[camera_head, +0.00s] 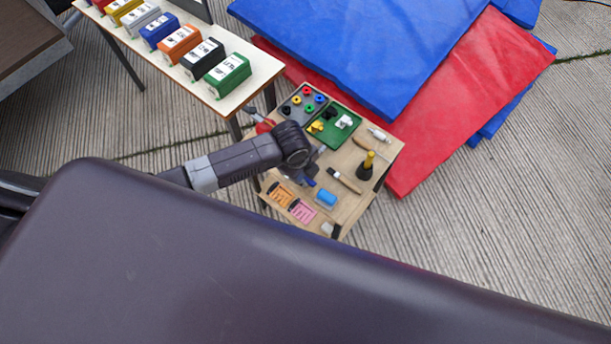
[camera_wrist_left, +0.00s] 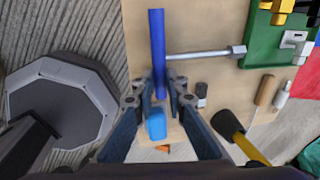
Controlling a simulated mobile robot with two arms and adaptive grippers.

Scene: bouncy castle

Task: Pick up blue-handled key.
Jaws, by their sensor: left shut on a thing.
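The blue-handled key has a long blue bar handle (camera_wrist_left: 156,35) and a silver shaft (camera_wrist_left: 205,54) that sticks out sideways from it, with a wider metal end near the green tray. My left gripper (camera_wrist_left: 160,86) is shut on the lower part of the blue handle in the left wrist view. I cannot tell whether the key still touches the table. In the head view a bit of the blue handle (camera_head: 309,182) shows below my wrist, and my arm hides most of the key and fingers. My right gripper is not in view.
The small wooden table (camera_head: 344,205) also holds a green tray (camera_head: 345,132), a grey tray with coloured pieces (camera_head: 301,101), a blue block (camera_head: 326,198), a yellow-handled tool (camera_head: 367,163), a brush and coloured cards. Blue and red mats (camera_head: 440,115) lie behind. Another table (camera_head: 245,93) carries several coloured boxes.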

